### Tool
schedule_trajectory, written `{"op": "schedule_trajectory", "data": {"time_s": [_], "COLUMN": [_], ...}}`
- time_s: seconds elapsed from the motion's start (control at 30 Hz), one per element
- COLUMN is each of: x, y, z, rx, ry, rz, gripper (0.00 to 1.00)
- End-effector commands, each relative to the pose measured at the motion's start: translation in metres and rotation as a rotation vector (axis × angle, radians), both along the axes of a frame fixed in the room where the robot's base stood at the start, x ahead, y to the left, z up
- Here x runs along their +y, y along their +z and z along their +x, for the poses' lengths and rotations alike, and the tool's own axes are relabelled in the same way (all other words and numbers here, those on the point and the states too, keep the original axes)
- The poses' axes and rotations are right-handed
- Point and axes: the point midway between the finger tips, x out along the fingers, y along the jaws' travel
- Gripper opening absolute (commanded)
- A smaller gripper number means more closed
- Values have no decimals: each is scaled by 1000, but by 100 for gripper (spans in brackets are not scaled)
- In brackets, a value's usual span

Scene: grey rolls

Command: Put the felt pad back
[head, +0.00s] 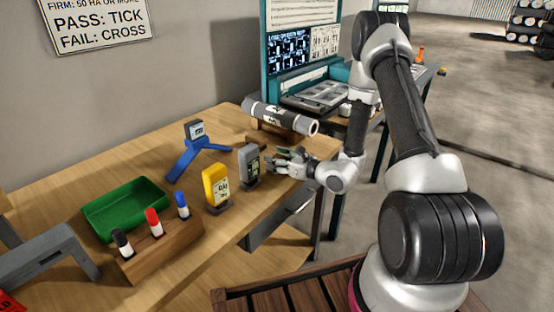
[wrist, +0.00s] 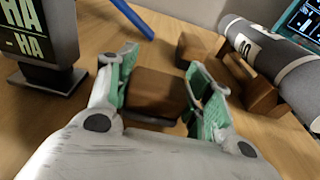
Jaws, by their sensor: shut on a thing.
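My gripper (head: 283,160) is low over the front of the wooden bench, right of a grey hardness meter. In the wrist view its green-lined fingers (wrist: 160,68) are closed on a brown block-like piece (wrist: 155,92), one finger on each side. I cannot tell whether this piece is the felt pad or whether it touches the bench. In the head view the fingers hide it. No other thing is clearly a felt pad.
The grey meter (head: 249,166) stands close left of my gripper, with a yellow meter (head: 216,188) beyond. A blue stand (head: 190,155), green tray (head: 125,208) and marker block (head: 160,250) are farther left. Another brown block (wrist: 195,48) sits near the cradle.

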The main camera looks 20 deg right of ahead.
Motion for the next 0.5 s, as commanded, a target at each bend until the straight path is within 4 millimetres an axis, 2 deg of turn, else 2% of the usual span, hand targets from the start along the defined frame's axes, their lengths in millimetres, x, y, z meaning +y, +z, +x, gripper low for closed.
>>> {"op": "schedule_trajectory", "data": {"time_s": [0.07,0.1,0.2,0.5], "x": [0,0,0,0], "y": [-2,-2,-2,-2], "z": [0,0,0,0], "rx": [0,0,0,0], "ry": [0,0,0,0], "rz": [0,0,0,0], "gripper": [34,53,71,73]}}
